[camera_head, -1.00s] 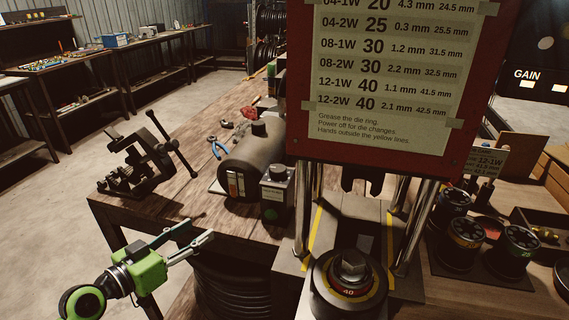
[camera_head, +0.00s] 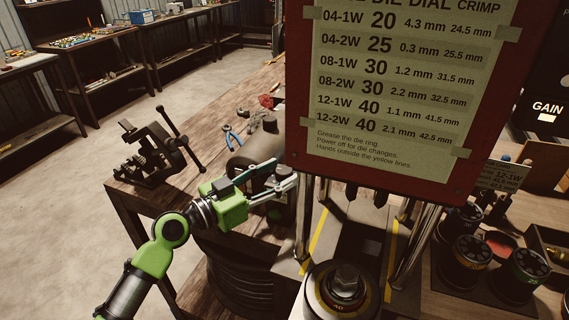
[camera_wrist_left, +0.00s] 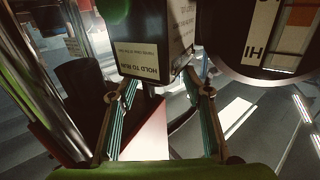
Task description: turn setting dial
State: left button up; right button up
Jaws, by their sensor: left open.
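The small dark control box (camera_head: 281,194) stands at the table edge beside the crimper, mostly hidden behind my left gripper in the head view. Its black top knob, seen earlier, is covered now. In the left wrist view the box (camera_wrist_left: 155,58) shows upside down, with a "HOLD TO RUN" label and part of a green button (camera_wrist_left: 116,10). My left gripper (camera_head: 287,172) is open and empty. In the wrist view its fingers (camera_wrist_left: 158,92) point toward the box, one on each side in the picture; contact cannot be told. I cannot make out which part is the setting dial.
The crimper's red-framed chart (camera_head: 392,90) and metal posts (camera_head: 417,243) stand right of the gripper. A die with a large bolt (camera_head: 346,284) is in front. A dark tank (camera_head: 252,150) lies behind, a vise (camera_head: 150,155) at left. Several dies (camera_head: 468,255) sit right.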

pick_arm(q)
jog(key=shift+x, duration=0.8)
jog(key=shift+w+d, duration=0.25)
pick_arm(e)
jog(key=shift+w+d+r, duration=0.2)
jog(key=shift+d+r, duration=0.2)
jog(key=shift+d, duration=0.25)
pick_arm(q)
jog(key=c, duration=1.1)
jog(key=shift+r+p, duration=0.1)
jog(key=shift+p, duration=0.5)
jog(key=n+t+y+p, duration=0.2)
jog(key=p, duration=0.4)
jog(key=n+t+y+p, duration=0.2)
jog(key=y+p, duration=0.1)
jog(key=p, duration=0.3)
jog(key=shift+s+r+n+y, duration=0.1)
jog(key=shift+r+n+y, duration=0.1)
jog(key=shift+n+y, duration=0.15)
jog(key=shift+f+n+t+y+p, duration=0.2)
jog(key=shift+n+t+y+p, duration=0.5)
jog(key=shift+y+p, duration=0.35)
pick_arm(e)
notch_tip(320, 180, up, 15)
jog(key=shift+a, duration=0.15)
